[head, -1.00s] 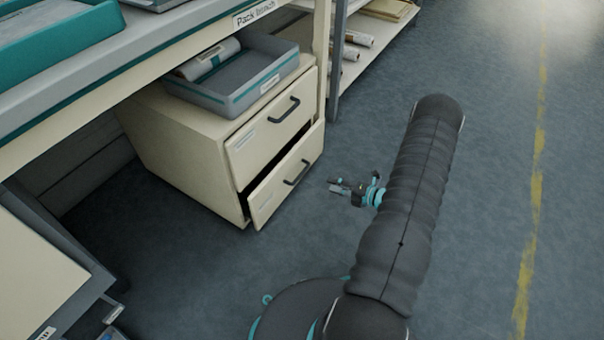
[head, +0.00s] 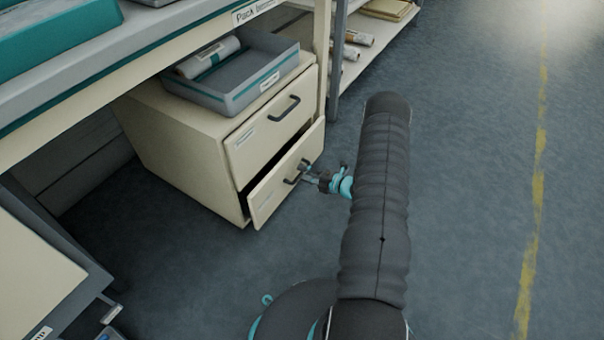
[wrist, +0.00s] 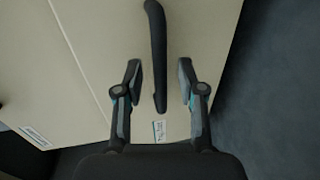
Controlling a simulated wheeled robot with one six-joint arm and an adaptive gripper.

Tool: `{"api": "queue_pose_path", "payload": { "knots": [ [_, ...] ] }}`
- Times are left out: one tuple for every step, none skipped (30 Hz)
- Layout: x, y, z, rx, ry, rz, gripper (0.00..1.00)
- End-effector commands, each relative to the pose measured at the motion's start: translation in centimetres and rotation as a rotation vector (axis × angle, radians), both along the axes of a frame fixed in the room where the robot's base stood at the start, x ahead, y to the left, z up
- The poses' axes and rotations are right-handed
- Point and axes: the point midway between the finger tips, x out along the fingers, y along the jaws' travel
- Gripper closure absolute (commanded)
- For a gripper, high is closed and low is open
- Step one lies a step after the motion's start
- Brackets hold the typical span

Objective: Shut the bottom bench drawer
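The bottom bench drawer (head: 268,200) stands partly open at the lower front of the cream drawer unit, with a dark gap above its front. Its black handle (wrist: 157,55) runs between my gripper's two fingers in the wrist view; a label (wrist: 159,131) shows on the drawer front near it. My gripper (wrist: 158,83) is open, one finger on each side of the handle, with space visible on both sides. In the head view my gripper (head: 306,172) is at the handle's right end; whether it touches the drawer front is unclear.
The top drawer (head: 270,130) above looks shut. A grey tray (head: 235,88) with a wrapped roll (head: 208,57) sits on the unit under the bench. The floor (head: 470,200) to the right is clear.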

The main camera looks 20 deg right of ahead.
Motion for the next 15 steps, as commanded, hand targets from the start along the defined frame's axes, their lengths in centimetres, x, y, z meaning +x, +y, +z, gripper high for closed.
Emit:
{"api": "queue_pose_path", "payload": {
  "knots": [
    [0.41, 0.35, -0.18, 0.0, 0.0, 0.002, 0.61],
    [0.58, 0.5, -0.23, -0.001, 0.001, 0.002, 0.61],
    [0.77, 0.63, -0.28, 0.0, 0.001, 0.002, 0.61],
    [0.89, 0.7, -0.31, 0.0, 0.001, 0.002, 0.61],
    [0.99, 0.75, -0.32, 0.0, 0.001, 0.001, 0.61],
    [1.09, 0.78, -0.34, 0.0, 0.001, 0.001, 0.61],
    [1.14, 0.81, -0.35, -0.001, 0.001, 0.0, 0.61],
    [1.17, 0.82, -0.35, -0.001, 0.001, 0.0, 0.61],
    [1.19, 0.83, -0.35, -0.001, 0.001, 0.0, 0.61],
    [1.19, 0.83, -0.35, -0.001, 0.001, 0.0, 0.61],
    [1.19, 0.83, -0.35, -0.001, 0.001, 0.0, 0.61],
    [1.18, 0.83, -0.33, -0.001, 0.001, 0.0, 0.61],
    [1.18, 0.82, -0.34, -0.001, 0.001, 0.0, 0.61],
    [1.18, 0.83, -0.33, -0.001, 0.001, 0.0, 0.61],
    [1.17, 0.82, -0.33, -0.001, 0.001, 0.0, 0.66]
  ]
}}
